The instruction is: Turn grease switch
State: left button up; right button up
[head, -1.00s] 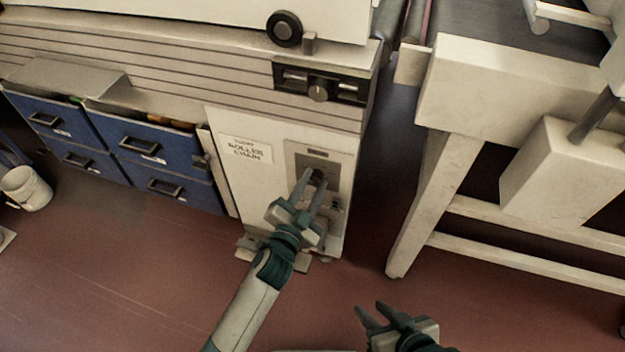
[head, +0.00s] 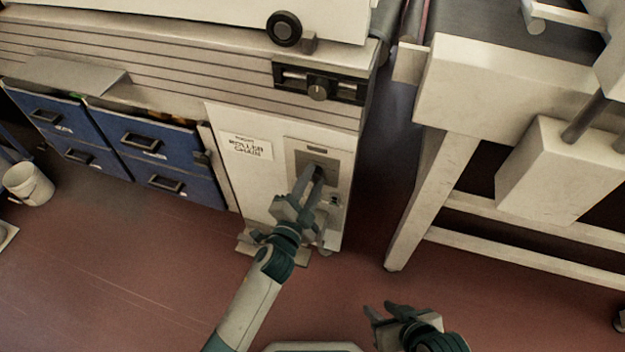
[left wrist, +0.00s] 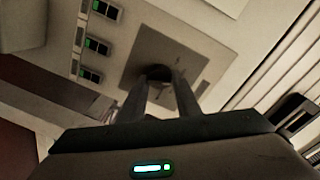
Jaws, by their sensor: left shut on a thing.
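The grease switch (left wrist: 157,73) is a small dark round knob on a grey plate (head: 332,163), set in the pale front panel of the machine. My left gripper (head: 316,177) reaches up to the plate, and its fingers are shut on the knob. In the left wrist view the two fingertips (left wrist: 158,85) sit at either side of the knob, which they partly cover. My right gripper (head: 377,312) is at the bottom of the head view, well away from the panel. Its fingers are apart and nothing is between them.
A "roller chain" label (head: 247,146) is left of the plate. Green-lit indicators (left wrist: 97,45) show beside it in the wrist view. Blue drawers (head: 150,138) are at left, a white bucket (head: 28,184) further left. A pale frame (head: 428,180) stands right. Red floor is clear in front.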

pick_arm(q)
jog(key=o, duration=1)
jog(key=shift+s+a, duration=0.1)
jog(key=shift+s, duration=0.05)
jog(key=v, duration=1.7)
jog(key=shift+r, duration=0.15)
jog(key=shift+a, duration=0.1)
